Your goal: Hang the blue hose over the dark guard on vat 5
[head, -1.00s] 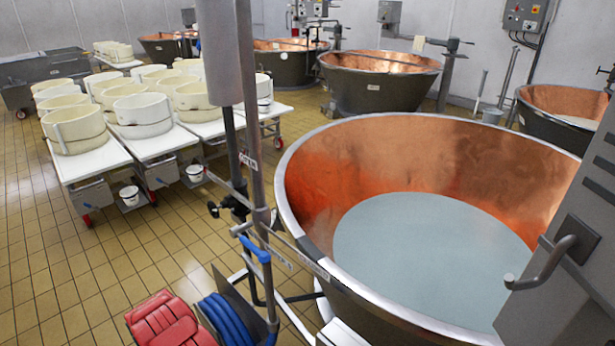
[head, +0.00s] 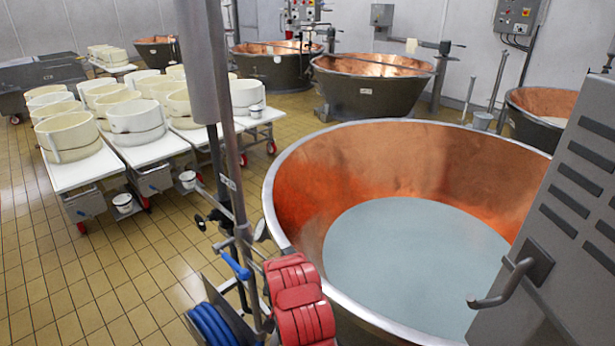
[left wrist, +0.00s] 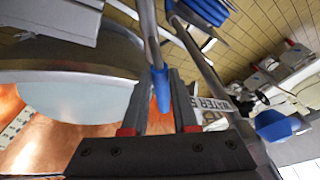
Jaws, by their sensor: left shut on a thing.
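The blue hose (head: 210,325) shows as a coil low beside the upright pipe, at the near left of the big copper vat (head: 400,145). In the left wrist view my left gripper (left wrist: 162,95) is shut on a slim blue end piece (left wrist: 158,75) on a grey tube. Whether that piece joins the coil at the top (left wrist: 206,8) is hidden. In the head view the fingers are not clear. I cannot pick out the dark guard for certain. My right gripper is not in view.
A grey vented housing (head: 565,200) with a bent handle (head: 505,290) stands over the vat's right side. White-topped carts (head: 85,175) with cream moulds stand at the left. Other vats (head: 370,95) stand behind. The tiled floor (head: 100,290) at front left is clear.

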